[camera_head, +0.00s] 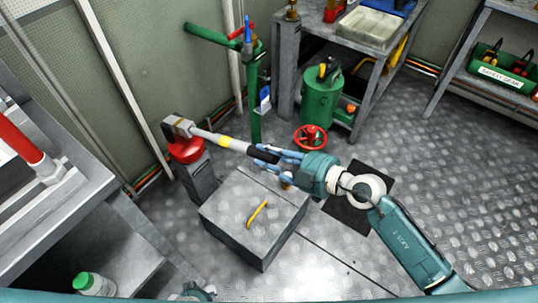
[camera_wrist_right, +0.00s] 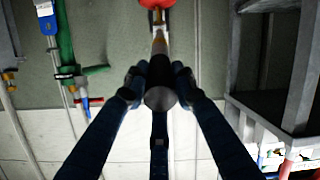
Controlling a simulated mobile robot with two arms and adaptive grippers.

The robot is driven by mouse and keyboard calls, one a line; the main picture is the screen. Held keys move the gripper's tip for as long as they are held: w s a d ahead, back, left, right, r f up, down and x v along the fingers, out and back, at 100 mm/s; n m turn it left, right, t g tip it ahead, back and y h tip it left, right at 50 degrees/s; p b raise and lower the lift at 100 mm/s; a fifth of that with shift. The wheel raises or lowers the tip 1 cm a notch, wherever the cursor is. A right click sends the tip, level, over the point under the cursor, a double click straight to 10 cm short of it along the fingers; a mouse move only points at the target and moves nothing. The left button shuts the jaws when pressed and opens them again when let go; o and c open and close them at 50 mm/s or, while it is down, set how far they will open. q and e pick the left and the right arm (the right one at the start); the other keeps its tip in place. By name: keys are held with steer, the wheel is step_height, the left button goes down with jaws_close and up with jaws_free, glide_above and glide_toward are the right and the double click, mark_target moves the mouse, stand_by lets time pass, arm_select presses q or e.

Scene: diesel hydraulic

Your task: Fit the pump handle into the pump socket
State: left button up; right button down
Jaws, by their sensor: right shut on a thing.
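The pump handle (camera_head: 222,140) is a long rod with a pale shaft, a yellow band and a black grip. My right gripper (camera_head: 268,154) is shut on the black grip and holds the handle nearly level, sloping slightly in the picture. The handle's far end meets a grey block (camera_head: 177,125) above a red collar (camera_head: 186,151) on a grey post, apparently the pump socket. I cannot tell whether the end sits inside it. In the right wrist view, the grip's dark end (camera_wrist_right: 160,98) is between the fingers, and the shaft runs up towards a red part (camera_wrist_right: 157,3).
A grey box (camera_head: 235,218) with a yellow handle stands on the floor below my right gripper. A green post (camera_head: 254,110), a green tank (camera_head: 322,98) and a red handwheel (camera_head: 310,137) stand behind. A grey workbench (camera_head: 75,205) is at left. Floor at right is clear.

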mark_target(244, 147)
steer(key=shift+w+a, duration=0.2)
arm_select(q)
steer(key=shift+s+a+f, duration=0.15)
steer(key=shift+s+f, duration=0.3)
steer(key=shift+s, duration=0.25)
arm_select(e)
steer(key=shift+w+a, duration=0.1)
arm_select(q)
steer(key=shift+s+a+f+p, duration=0.15)
steer(key=shift+s+f+p, duration=0.2)
steer(key=shift+f+p, duration=0.15)
arm_select(e)
steer(key=shift+x, duration=0.95)
arm_select(q)
steer(key=shift+s+a+f, duration=0.25)
steer(key=shift+s+f, duration=0.1)
steer(key=shift+f, duration=0.15)
arm_select(e)
steer(key=shift+x, duration=1.35)
arm_select(q)
steer(key=shift+s+a+f+p, duration=0.2)
steer(key=shift+f+p, duration=0.1)
steer(key=shift+p, duration=0.15)
arm_select(e)
steer(key=shift+x, duration=1.8)
steer(key=shift+f, duration=0.1)
